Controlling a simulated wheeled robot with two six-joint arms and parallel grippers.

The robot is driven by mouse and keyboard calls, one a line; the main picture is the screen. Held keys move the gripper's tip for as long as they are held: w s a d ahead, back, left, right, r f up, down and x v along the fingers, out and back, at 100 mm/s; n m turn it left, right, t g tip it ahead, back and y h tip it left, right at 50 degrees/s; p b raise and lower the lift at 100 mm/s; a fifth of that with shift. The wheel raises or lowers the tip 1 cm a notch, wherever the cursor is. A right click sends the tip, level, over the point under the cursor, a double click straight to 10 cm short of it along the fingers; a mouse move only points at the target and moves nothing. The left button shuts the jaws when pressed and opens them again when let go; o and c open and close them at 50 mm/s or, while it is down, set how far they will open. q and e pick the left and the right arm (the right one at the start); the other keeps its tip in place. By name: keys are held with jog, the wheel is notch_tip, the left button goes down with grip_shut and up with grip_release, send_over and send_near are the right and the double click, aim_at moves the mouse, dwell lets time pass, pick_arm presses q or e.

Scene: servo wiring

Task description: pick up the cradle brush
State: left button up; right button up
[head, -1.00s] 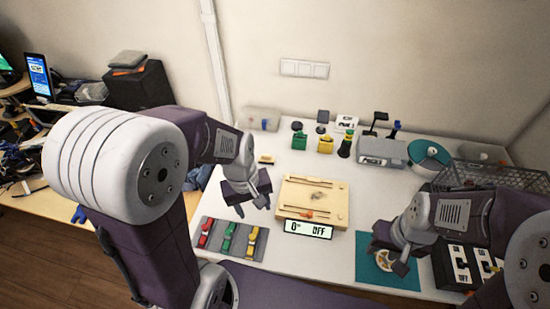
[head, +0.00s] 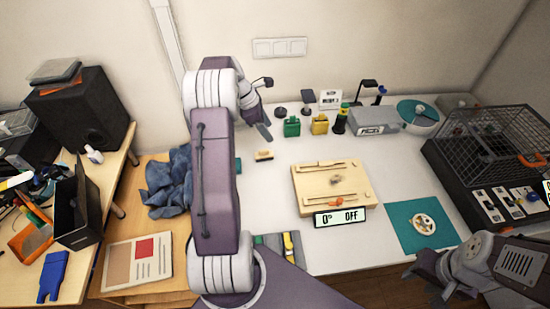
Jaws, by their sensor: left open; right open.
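A small tan block with a dark strip, which looks like the cradle brush (head: 264,155), lies on the white table left of the wooden board. My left gripper (head: 265,110) is open and empty, above and behind the brush in the picture, apart from it. My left arm stands upright in the picture just left of the brush. My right gripper (head: 430,275) is open at the lower right, in front of the teal mat, and holds nothing that I can see.
A wooden board (head: 312,198) with a display (head: 340,217) sits mid-table. Green (head: 292,127) and yellow (head: 320,124) blocks stand at the back. A teal mat (head: 405,240) and wire cage (head: 500,140) are at right; a blue cloth (head: 172,185) is at left.

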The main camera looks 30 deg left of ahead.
aim_at(263, 150)
pick_arm(q)
jog(key=shift+n, duration=0.6)
jog(key=f, duration=0.8)
jog(key=a+f+b, duration=0.1)
jog(key=f, duration=0.3)
jog(key=shift+s, duration=0.3)
grip_shut()
